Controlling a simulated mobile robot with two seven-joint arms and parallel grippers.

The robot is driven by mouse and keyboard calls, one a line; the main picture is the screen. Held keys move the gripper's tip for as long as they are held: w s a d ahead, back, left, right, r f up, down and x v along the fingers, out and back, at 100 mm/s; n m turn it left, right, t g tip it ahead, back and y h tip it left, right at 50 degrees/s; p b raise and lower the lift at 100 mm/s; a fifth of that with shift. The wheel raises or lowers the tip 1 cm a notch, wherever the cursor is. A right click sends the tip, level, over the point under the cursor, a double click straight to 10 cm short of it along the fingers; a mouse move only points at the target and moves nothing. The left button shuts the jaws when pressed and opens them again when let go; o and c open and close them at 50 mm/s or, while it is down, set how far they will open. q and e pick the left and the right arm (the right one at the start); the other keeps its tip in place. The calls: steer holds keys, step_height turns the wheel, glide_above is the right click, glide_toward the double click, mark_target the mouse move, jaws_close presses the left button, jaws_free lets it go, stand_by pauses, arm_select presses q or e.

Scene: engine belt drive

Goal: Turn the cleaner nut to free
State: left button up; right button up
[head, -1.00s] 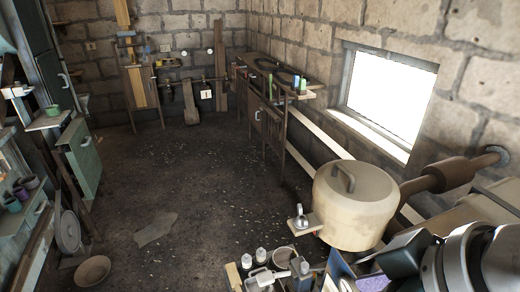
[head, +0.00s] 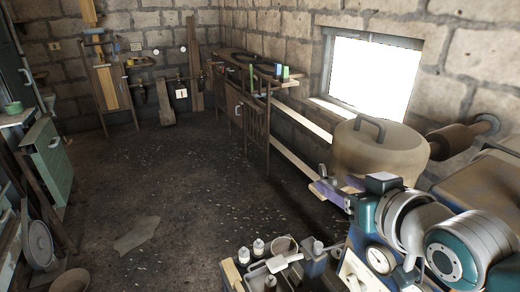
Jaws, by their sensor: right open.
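My right arm comes in from the lower right. Its gripper (head: 324,183) is open, with nothing seen between the fingers, in front of the beige domed tank (head: 378,152). From this angle I cannot tell whether it touches the tank. I cannot pick out the cleaner nut; it may be too small or hidden behind my right arm. My left gripper is not in view.
A tray with white-capped bottles (head: 258,247), a bowl (head: 285,244) and a pale tool (head: 284,262) is at the bottom centre. A workbench (head: 240,105) stands along the right wall. The dark floor (head: 180,190) is mostly clear.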

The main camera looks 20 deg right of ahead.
mark_target(335, 183)
steer(key=shift+x, duration=1.7)
jaws_close()
